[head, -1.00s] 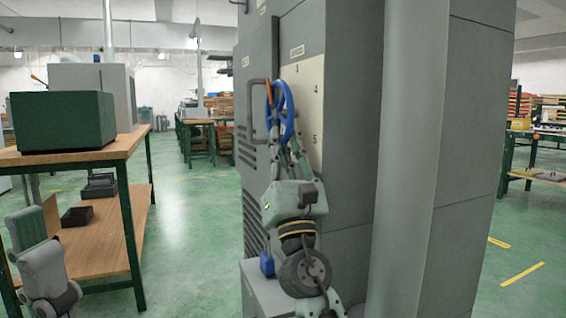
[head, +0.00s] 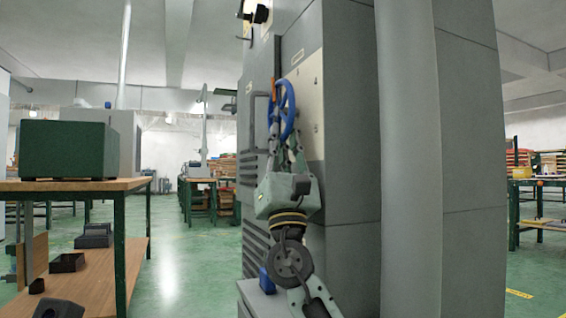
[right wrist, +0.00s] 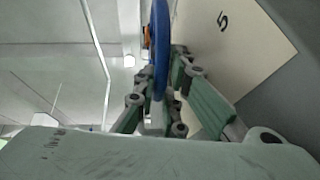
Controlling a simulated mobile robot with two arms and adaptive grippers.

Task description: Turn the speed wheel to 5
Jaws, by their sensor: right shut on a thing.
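The speed wheel (head: 291,108) is a blue spoked ring on the tall grey machine, seen nearly edge-on in the head view. My right gripper (head: 285,138) is shut on the lower part of its rim. In the right wrist view the blue rim (right wrist: 160,50) runs between the fingers (right wrist: 163,88), with a small orange part beside it. A cream dial plate (head: 309,105) behind the wheel shows 3, 4 and 5 from top to bottom. The 5 also shows on the plate in the right wrist view (right wrist: 240,50). I cannot tell which number the wheel indicates. My left gripper is not in view.
The grey machine (head: 350,150) rises close behind the wheel, with a dark handle bar (head: 252,125) left of it. A wooden bench (head: 130,262) with a green box (head: 65,149) stands at the left. Green floor (head: 185,265) is clear between them.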

